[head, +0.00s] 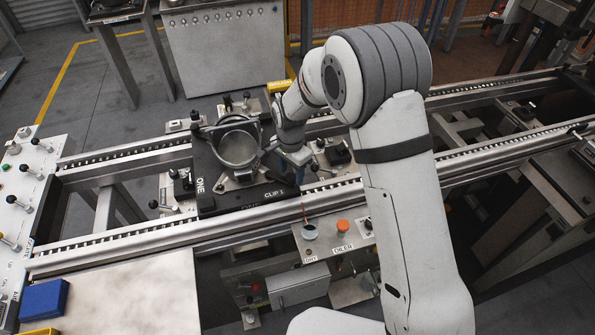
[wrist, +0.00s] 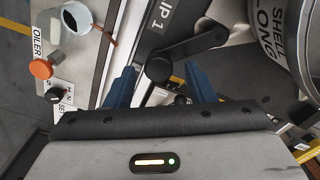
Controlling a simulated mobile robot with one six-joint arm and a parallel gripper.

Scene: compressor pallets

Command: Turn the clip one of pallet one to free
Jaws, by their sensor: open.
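Pallet one (head: 207,205) is a dark plate marked ONE, sitting on the rail line and bearing a round metal shell (head: 238,150). Clip one (wrist: 190,45) is a black lever with a round end, beside the CLIP 1 label (wrist: 160,12); its arm slants up and right toward the shell's rim. In the head view my arm mostly hides this clip. My gripper (wrist: 160,76) has its blue fingers apart, one on each side of the clip's round end. I cannot tell whether they touch it. In the head view my gripper (head: 298,157) is at the pallet's right side.
An oiler panel with an orange cap (head: 343,225) and a small pot (head: 310,232) stands in front of the rail. A control panel (head: 22,185) with several knobs is at the left. A blue bin (head: 44,298) lies at the lower left. The rail right of my arm is clear.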

